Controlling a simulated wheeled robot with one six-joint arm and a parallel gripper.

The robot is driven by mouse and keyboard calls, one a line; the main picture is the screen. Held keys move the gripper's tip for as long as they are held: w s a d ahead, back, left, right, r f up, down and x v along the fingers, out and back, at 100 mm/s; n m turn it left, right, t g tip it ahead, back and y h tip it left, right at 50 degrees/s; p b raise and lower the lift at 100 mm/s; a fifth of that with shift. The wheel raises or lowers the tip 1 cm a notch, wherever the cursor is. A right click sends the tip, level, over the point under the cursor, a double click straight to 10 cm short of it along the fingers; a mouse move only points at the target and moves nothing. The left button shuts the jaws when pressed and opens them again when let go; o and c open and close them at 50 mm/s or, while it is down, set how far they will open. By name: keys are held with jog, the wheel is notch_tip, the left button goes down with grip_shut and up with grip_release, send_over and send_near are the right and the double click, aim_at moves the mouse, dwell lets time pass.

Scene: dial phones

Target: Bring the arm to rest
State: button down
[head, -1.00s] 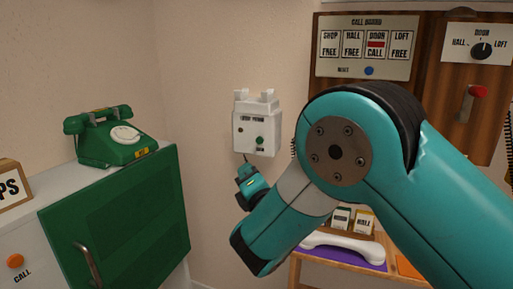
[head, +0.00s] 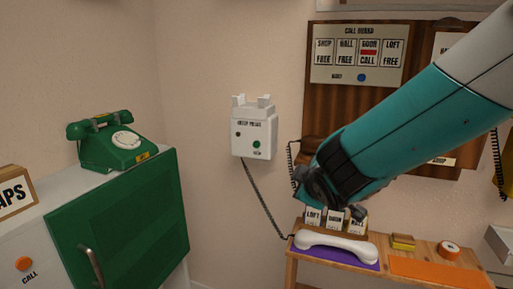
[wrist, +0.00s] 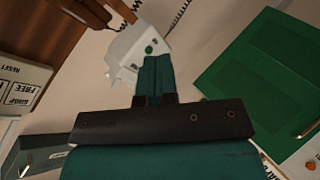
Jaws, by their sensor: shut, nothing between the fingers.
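My gripper (wrist: 154,68) shows in the wrist view, its two teal fingers together and empty. In that view its tips overlap the white wall phone base (wrist: 140,45); I cannot tell the distance. The fingers cannot be made out there. The wall phone base (head: 254,132) hangs with an empty cradle. Its cord runs down to the white handset (head: 336,243), which lies on a purple mat (head: 310,252) on the wooden shelf.
A green dial phone (head: 113,142) sits with its handset on, atop a cabinet with a green door (head: 125,225).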

jog(key=s+d+r+m+g+y, duration=0.1)
jog(key=s+g, duration=0.3)
jog(key=s, duration=0.6)
jog(key=s+d+r+m+g+y+p, duration=0.1)
jog(key=s+r+m+g, duration=0.1)
jog(key=s, duration=0.8)
jog(key=s+d+r+m+g+y+p, duration=0.1)
jog(key=s+m+g, duration=0.2)
jog(key=s+g, duration=0.3)
jog(key=s, duration=0.5)
jog(key=shift+d+r, duration=0.2)
jog(key=shift+d, duration=0.05)
